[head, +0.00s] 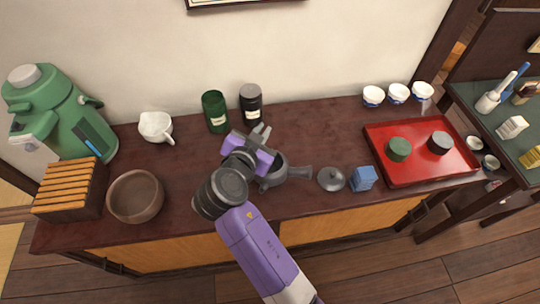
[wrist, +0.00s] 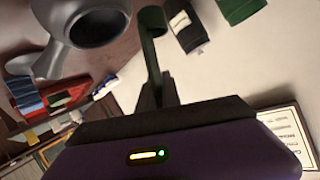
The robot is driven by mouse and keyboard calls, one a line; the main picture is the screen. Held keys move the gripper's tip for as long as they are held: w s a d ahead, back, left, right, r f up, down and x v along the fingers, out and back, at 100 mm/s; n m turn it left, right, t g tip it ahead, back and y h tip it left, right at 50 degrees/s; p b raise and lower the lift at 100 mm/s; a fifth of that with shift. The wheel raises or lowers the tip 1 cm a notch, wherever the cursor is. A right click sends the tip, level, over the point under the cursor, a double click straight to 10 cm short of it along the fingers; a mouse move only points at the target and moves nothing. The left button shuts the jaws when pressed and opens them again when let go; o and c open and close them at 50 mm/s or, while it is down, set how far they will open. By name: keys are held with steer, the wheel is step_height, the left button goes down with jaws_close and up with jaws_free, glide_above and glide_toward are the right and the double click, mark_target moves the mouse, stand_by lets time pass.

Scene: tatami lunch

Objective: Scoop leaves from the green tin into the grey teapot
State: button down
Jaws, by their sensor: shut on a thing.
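My gripper (head: 262,133) is over the middle of the counter, just above and behind the grey teapot. In the wrist view my gripper (wrist: 156,92) is shut on a green scoop (wrist: 152,50), whose rounded end points away from the fingers. Whether the scoop holds leaves cannot be seen. The grey teapot (head: 274,180) is lidless, partly hidden by my arm, with its handle to the right; it also shows in the wrist view (wrist: 92,28). The green tin (head: 215,114) stands upright and open near the wall, left of my gripper.
A black tin (head: 250,106) stands beside the green tin. A teapot lid (head: 331,180) and blue cloth (head: 362,178) lie right of the teapot. A red tray (head: 415,176) holds two round lids. A white pitcher (head: 156,127) and brown bowl (head: 135,197) are left.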

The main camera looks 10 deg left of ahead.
steer(key=d+m, duration=0.1)
steer(key=d, duration=0.1)
steer(key=s+d+f+m+y, duration=0.1)
steer(key=d, duration=0.1)
steer(key=d+f+m+y+b, duration=0.1)
steer(key=d, duration=0.1)
steer(key=shift+s+f+t, duration=0.15)
steer(key=shift+s+t, duration=0.1)
steer(key=shift+t, duration=0.15)
steer(key=shift+d+m, duration=0.1)
steer(key=shift+m, duration=0.2)
steer(key=shift+s+d+f, duration=0.1)
steer(key=shift+f, duration=0.05)
steer(key=shift+d+f+m+t+y+b, duration=0.4)
steer(key=shift+m+y+b, duration=0.1)
steer(key=shift+m+b, duration=0.2)
steer(key=shift+s+d+f+m+t+y+b, duration=0.1)
steer(key=shift+d+f+m+t+y+b, duration=0.2)
steer(key=shift+m+b, duration=0.3)
steer(key=shift+s+d+f+m+t+y+b, duration=0.1)
steer(key=shift+d+f+m+t+y+b, duration=0.1)
steer(key=shift+f+m+b, duration=0.3)
stand_by(1.2)
steer(key=shift+d+f+m+t+y+b, duration=0.25)
steer(key=shift+f+m+b, duration=0.4)
steer(key=shift+b, duration=2.1)
steer(key=shift+d+f+m+t+y+b, duration=0.1)
steer(key=shift+f+m+t+y+b, duration=0.2)
steer(key=shift+m+b, duration=1.55)
